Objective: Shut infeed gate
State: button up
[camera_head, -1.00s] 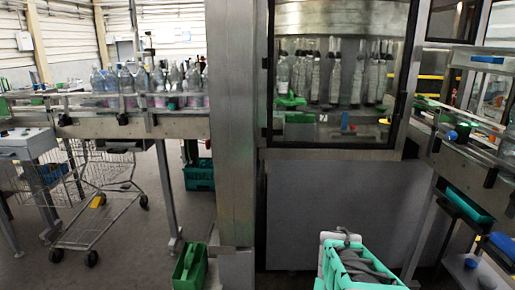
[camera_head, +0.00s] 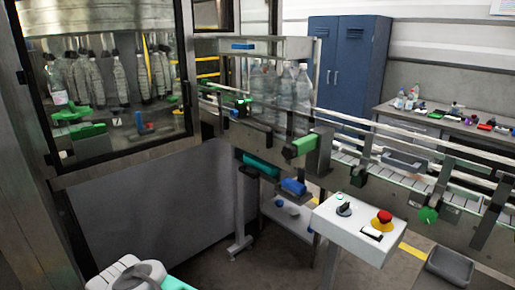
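No part that I can surely name as the infeed gate shows. The labelling machine (camera_head: 115,165) stands at left with bottles behind its framed window. A conveyor (camera_head: 345,150) runs from its right side toward the right edge. Several clear bottles (camera_head: 288,95) stand on the conveyor under a clear-sided metal cover (camera_head: 262,47). A green block (camera_head: 304,146) sits on the near side of the conveyor just right of the bottles; I cannot tell its function. My gripper is not in view.
A white control box (camera_head: 358,228) with a red emergency button (camera_head: 381,219) stands before the conveyor. A blue locker (camera_head: 350,78) and a bench (camera_head: 440,125) with small items are behind. A white and teal object (camera_head: 130,274) is cut off at bottom left. Some floor is clear.

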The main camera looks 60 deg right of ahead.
aim_at(298, 147)
jog(key=z, duration=2.05)
